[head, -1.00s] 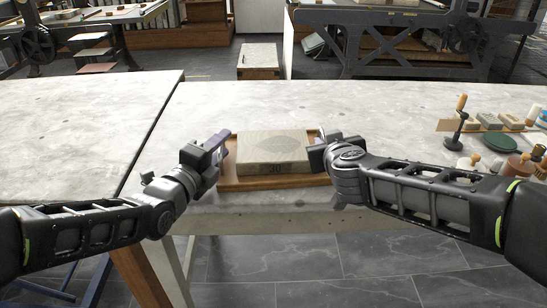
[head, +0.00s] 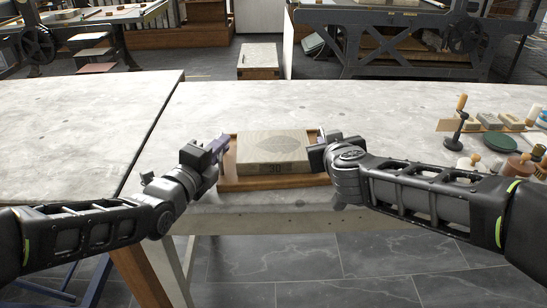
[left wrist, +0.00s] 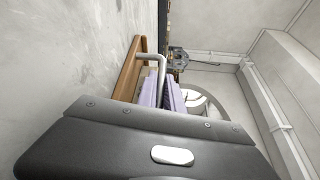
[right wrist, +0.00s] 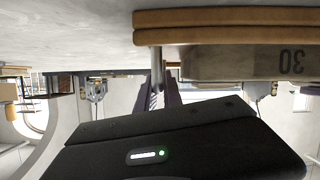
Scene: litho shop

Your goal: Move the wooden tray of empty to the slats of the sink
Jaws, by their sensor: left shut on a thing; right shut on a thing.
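The wooden tray (head: 228,184) lies on the pale worktop near its front edge. A grey stone block (head: 272,150) marked 30 rests in it, so the tray is not empty. My left gripper (head: 221,144) is at the tray's left end, shut on its metal handle; the left wrist view shows the handle (left wrist: 150,58) by the purple fingers (left wrist: 152,90). My right gripper (head: 318,150) is at the right end, shut on the other handle (right wrist: 157,62), which shows upside down in the right wrist view. The sink and its slats are not recognisable in view.
Clear worktop (head: 330,105) lies behind the tray, and a second pale table (head: 70,115) adjoins on the left. On the right stand a hand tool (head: 459,125), a board (head: 450,126) with small blocks, and jars. Presses stand at the back.

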